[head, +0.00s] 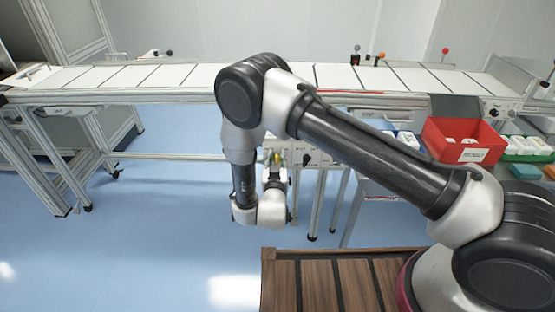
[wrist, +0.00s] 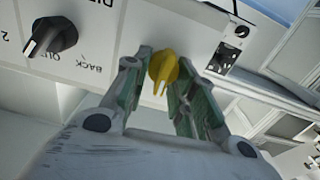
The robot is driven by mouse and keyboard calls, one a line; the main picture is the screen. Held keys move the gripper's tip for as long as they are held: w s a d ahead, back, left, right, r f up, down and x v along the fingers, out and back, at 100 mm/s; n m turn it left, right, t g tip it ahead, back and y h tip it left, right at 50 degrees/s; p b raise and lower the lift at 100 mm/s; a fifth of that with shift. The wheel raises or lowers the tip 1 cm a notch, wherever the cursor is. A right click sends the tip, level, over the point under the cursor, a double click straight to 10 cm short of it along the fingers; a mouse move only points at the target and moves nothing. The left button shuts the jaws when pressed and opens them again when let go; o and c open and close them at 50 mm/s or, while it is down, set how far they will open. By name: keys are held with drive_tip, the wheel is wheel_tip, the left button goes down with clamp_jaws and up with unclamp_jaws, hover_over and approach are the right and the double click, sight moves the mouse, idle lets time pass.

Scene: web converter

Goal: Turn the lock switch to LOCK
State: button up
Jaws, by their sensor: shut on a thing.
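The lock switch is a yellow knob (wrist: 163,68) on a pale panel (wrist: 105,45). In the wrist view it sits between the two fingers of my gripper (wrist: 163,78), which are closed around it. The knob's narrow handle points down and slightly left in that view. In the head view my gripper (head: 276,165) reaches the panel below the conveyor, and a small yellow-green spot shows there. Any LOCK lettering near the knob is hidden or out of view.
A dark socket plate (wrist: 224,57) is to the right. In the head view, the conveyor (head: 160,76) runs above, and a red bin (head: 462,139) stands right.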

drive_tip(key=n, duration=0.4)
drive_tip(key=shift+a+n, duration=0.25)
drive_tip(key=shift+n, duration=0.05)
drive_tip(key=shift+a+f+n, duration=0.1)
drive_tip(key=shift+n, duration=0.85)
drive_tip(key=shift+a+f+n, duration=0.1)
drive_tip(key=shift+n, duration=0.85)
drive_tip(key=o, duration=0.8)
drive_tip(key=s, duration=0.7)
drive_tip(key=shift+s+a, duration=0.1)
drive_tip(key=shift+s, duration=0.2)
